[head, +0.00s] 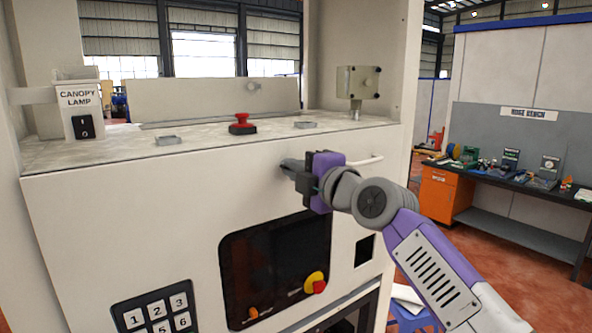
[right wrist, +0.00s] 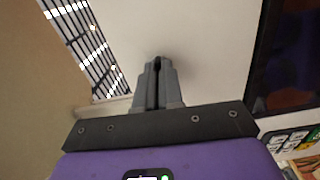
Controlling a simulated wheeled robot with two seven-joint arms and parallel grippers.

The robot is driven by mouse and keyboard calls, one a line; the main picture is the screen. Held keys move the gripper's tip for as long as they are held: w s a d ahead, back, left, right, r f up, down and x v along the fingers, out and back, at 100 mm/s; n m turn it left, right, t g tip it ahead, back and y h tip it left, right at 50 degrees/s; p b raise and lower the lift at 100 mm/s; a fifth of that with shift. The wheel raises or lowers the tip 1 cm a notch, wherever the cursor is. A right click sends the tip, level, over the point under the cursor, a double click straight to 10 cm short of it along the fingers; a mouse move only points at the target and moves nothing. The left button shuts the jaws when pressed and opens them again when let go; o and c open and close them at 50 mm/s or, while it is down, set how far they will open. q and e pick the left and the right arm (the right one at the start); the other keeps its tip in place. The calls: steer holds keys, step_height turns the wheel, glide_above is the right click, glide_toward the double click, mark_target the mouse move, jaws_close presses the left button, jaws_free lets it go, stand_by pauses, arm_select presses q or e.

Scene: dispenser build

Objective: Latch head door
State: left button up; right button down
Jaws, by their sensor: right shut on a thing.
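The head door is the broad white front panel (head: 120,215) of the dispenser, and it looks flush with the body. A slim white handle (head: 365,160) sticks out from its upper right part; a pale bar (right wrist: 105,108) also shows in the right wrist view, running behind the gripper. My right gripper (head: 288,166) is at the panel, left of the handle's visible end. Its grey fingers (right wrist: 158,85) are closed together on something at the panel, seemingly the handle; the held part is hidden. My left gripper is not in view.
A red stop button (head: 241,124) and a grey box on a post (head: 358,83) stand on the ledge above. A dark screen (head: 275,265) and keypad (head: 155,312) sit below. A cluttered workbench (head: 520,182) stands at the right, with open floor before it.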

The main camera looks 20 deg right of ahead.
steer(key=shift+m, duration=8.7)
steer(key=shift+p, duration=0.3)
steer(key=c, duration=1.3)
jaws_free()
steer(key=b+v, duration=0.2)
steer(key=v, duration=0.5)
steer(key=shift+s+d, duration=0.1)
steer(key=shift+s, duration=0.2)
steer(key=shift+r, duration=0.1)
